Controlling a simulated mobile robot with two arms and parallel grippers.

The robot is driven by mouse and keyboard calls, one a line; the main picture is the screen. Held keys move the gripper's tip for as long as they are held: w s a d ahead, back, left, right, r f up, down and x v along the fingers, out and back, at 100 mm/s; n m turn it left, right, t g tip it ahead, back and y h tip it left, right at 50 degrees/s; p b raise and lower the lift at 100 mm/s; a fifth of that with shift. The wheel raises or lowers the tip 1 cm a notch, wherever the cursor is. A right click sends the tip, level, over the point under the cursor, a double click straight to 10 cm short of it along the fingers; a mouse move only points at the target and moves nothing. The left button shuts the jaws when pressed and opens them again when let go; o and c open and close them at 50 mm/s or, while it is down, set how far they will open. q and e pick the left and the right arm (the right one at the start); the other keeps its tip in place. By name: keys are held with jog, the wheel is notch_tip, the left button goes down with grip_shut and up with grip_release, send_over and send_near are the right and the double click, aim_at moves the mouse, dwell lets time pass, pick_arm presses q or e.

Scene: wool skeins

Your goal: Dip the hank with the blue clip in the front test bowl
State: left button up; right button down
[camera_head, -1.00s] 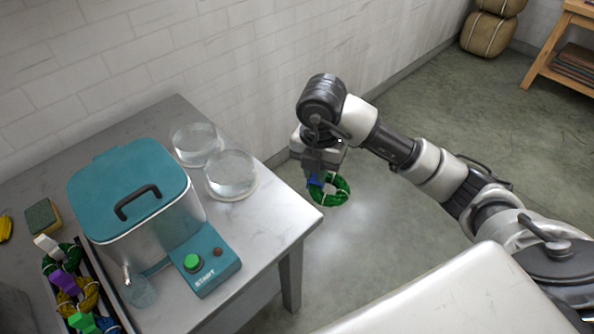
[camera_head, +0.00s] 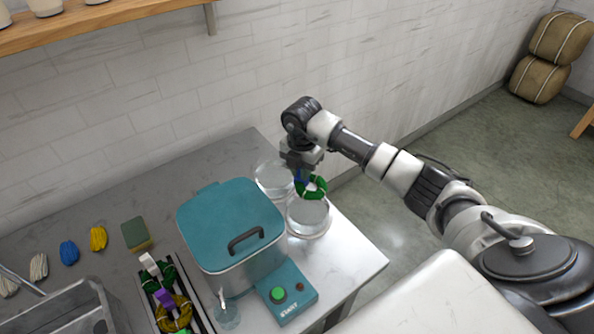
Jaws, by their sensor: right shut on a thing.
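My right gripper (camera_head: 303,165) is shut on a green hank (camera_head: 314,190) with a blue clip (camera_head: 299,177). The hank hangs below the jaws. In the picture it overlaps the far part of the front glass bowl (camera_head: 308,222), which stands near the table's right edge. It appears to be above the bowl; its exact height is hard to tell. The other glass bowl (camera_head: 271,181) stands behind and to the left, partly hidden by the gripper. Both bowls look clear. My left gripper is not in view.
A teal-lidded vat (camera_head: 228,212) with a start panel (camera_head: 286,294) stands left of the bowls, with a small glass (camera_head: 226,315) beside it. A rack (camera_head: 147,302) holds clipped hanks. A sponge (camera_head: 137,234) and loose skeins (camera_head: 68,252) lie further left.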

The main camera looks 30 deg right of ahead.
jog(key=shift+s+d+f+b, duration=0.15)
jog(key=shift+f+b, duration=0.25)
jog(key=shift+f, duration=0.2)
jog(key=shift+f+b, duration=0.3)
jog(key=shift+f, duration=0.05)
notch_tip(320, 180, down, 3)
jog(key=b, duration=0.2)
jog(key=shift+f+b, duration=0.15)
jog(key=shift+b, duration=0.15)
notch_tip(320, 180, down, 5)
jog(key=b, duration=0.4)
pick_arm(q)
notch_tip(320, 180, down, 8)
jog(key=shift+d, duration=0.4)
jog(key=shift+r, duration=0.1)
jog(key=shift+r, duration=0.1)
pick_arm(e)
jog(key=shift+s+a+f, duration=0.25)
jog(key=shift+a+f, duration=0.15)
jog(key=shift+a, duration=0.3)
jog(key=shift+w+d+r, duration=0.1)
jog(key=shift+d, duration=0.1)
